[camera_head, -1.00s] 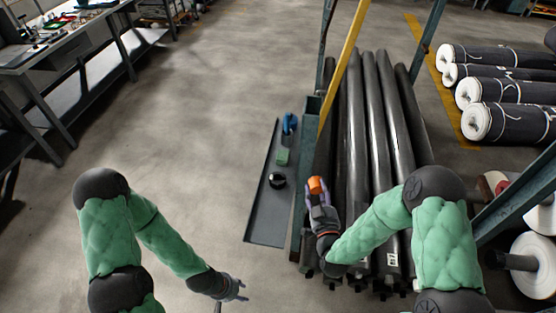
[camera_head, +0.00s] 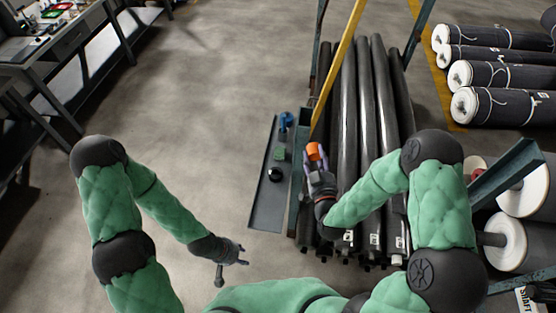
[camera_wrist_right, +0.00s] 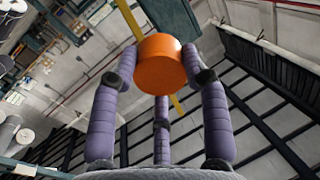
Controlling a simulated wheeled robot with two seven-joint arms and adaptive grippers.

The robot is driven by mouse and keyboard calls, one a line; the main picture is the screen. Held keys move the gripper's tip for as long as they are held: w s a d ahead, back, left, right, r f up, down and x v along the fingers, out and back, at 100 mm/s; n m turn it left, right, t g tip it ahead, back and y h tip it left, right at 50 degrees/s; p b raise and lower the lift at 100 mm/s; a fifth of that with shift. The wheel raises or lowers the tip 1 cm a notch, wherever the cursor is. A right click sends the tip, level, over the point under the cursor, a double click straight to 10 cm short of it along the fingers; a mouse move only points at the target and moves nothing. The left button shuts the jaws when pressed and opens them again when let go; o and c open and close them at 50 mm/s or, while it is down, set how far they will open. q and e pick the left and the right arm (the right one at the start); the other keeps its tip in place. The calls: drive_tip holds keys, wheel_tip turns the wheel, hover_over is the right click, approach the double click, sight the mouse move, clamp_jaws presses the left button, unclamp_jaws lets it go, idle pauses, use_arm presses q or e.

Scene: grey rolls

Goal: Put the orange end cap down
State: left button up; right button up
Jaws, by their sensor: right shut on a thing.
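The orange end cap (camera_head: 314,150) is held up in my right gripper (camera_head: 317,162), above the left side of the grey rolls (camera_head: 362,130). In the right wrist view the end cap (camera_wrist_right: 160,64) sits between the purple fingertips, and the right gripper (camera_wrist_right: 160,80) is shut on it. My left gripper (camera_head: 238,256) is low at the lower middle of the head view, over bare floor. Its fingers are small there, and I cannot tell how far they are open.
A narrow grey tray (camera_head: 264,208) left of the rolls holds a blue item (camera_head: 286,120), a green block (camera_head: 279,154) and a black round piece (camera_head: 274,174). A yellow post (camera_head: 338,65) rises beside the rolls. White-ended rolls (camera_head: 500,75) lie at right.

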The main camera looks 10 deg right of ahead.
drive_tip(key=shift+r+p, duration=0.35)
drive_tip(key=shift+r, duration=0.2)
drive_tip(key=s+a+f+n+g+y, duration=0.2)
drive_tip(key=a+n+g+y, duration=0.1)
drive_tip(key=a, duration=0.4)
drive_tip(key=s+a+f+n+g+y, duration=0.2)
drive_tip(key=a+f+n+g+y, duration=0.1)
drive_tip(key=a, duration=0.3)
drive_tip(key=s+a+f+n+g, duration=0.2)
drive_tip(key=s+g, duration=0.2)
drive_tip(key=s, duration=0.2)
drive_tip(key=s+a+f+n+g+h, duration=0.1)
drive_tip(key=s+a+f+n+g, duration=0.1)
drive_tip(key=s, duration=0.5)
drive_tip(key=shift+a+f+n+g, duration=0.45)
drive_tip(key=shift+f+g, duration=0.3)
drive_tip(key=shift+g, duration=0.45)
